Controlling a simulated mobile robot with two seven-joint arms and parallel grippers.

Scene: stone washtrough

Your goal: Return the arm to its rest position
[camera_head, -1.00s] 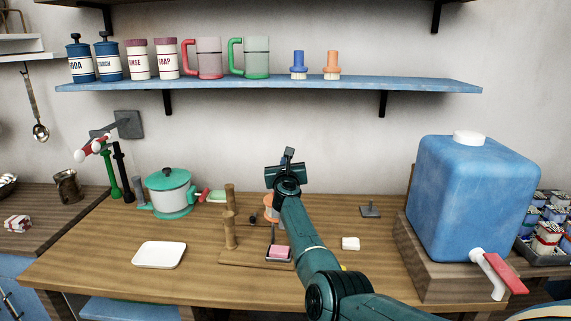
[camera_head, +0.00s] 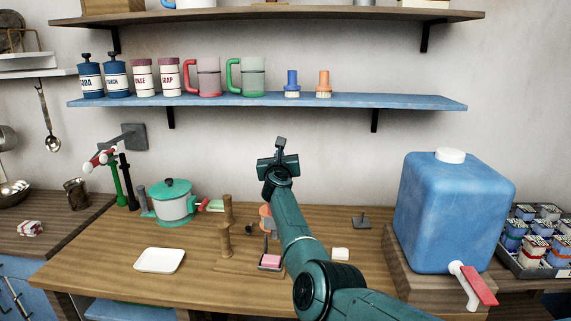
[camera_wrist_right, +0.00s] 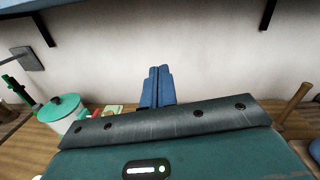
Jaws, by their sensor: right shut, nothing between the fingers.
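My right arm reaches in from the lower right of the head view, over the wooden worktop (camera_head: 200,275). Its gripper (camera_head: 281,143) is raised in front of the bare wall, below the blue shelf (camera_head: 270,101). In the right wrist view the two blue fingers (camera_wrist_right: 157,84) are together with nothing between them. My left gripper is in neither view.
A green-lidded pot (camera_head: 175,202) and a white tray (camera_head: 160,260) stand left of the arm. A large blue water tank (camera_head: 452,215) with a red-handled tap stands on a wooden block at right. Mugs, canisters and brushes line the shelf above.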

